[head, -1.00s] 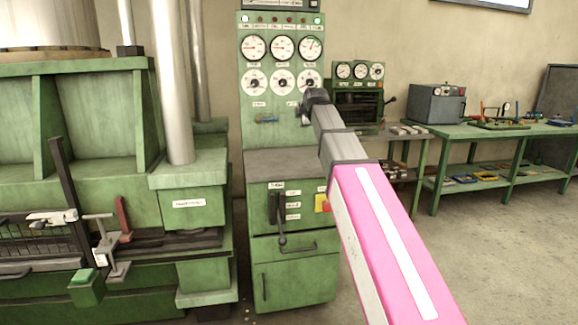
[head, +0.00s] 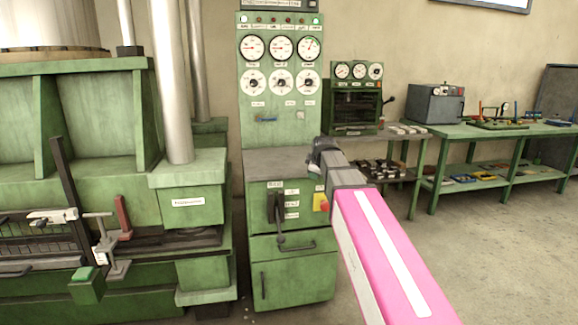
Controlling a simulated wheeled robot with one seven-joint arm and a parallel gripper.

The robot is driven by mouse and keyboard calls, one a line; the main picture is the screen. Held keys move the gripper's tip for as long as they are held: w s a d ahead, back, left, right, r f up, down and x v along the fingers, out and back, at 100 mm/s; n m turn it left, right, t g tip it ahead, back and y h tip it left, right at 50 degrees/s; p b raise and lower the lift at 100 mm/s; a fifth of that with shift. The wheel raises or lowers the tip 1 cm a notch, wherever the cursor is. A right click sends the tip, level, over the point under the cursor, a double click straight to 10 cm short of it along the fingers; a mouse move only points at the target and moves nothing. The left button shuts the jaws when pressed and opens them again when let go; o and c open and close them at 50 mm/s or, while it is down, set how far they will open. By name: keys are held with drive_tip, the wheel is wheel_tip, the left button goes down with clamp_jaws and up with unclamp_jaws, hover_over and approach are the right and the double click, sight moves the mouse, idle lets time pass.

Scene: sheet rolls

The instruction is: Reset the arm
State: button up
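My arm comes up from the lower right as a pink link with a white stripe, then a grey wrist part. My gripper (head: 318,158) is the small dark end at the top of it, in front of the right edge of the green control cabinet's grey worktop (head: 275,162). It is seen from behind and is small, so its fingers cannot be made out. Nothing is seen held in it.
The green control cabinet (head: 262,215) with several gauges and a lever (head: 280,225) stands ahead. A large green press (head: 100,120) is on the left. A green workbench (head: 490,132) with a grey box (head: 435,103) stands at the right. Floor is open at the lower right.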

drive_tip(key=s+d+f+m+g, duration=0.2)
drive_tip(key=s+f+m, duration=0.2)
drive_tip(key=s+f, duration=0.5)
drive_tip(key=s+d+f+m+g, duration=0.3)
drive_tip(key=s+f+m, duration=0.2)
drive_tip(key=s+f, duration=0.4)
drive_tip(key=s+d+f+m+g+h, duration=0.1)
drive_tip(key=s+d+f+m+g, duration=0.2)
drive_tip(key=s+f, duration=0.7)
wheel_tip(320, 180, down, 4)
drive_tip(key=shift+d+f+m, duration=0.25)
drive_tip(key=shift+m, duration=0.95)
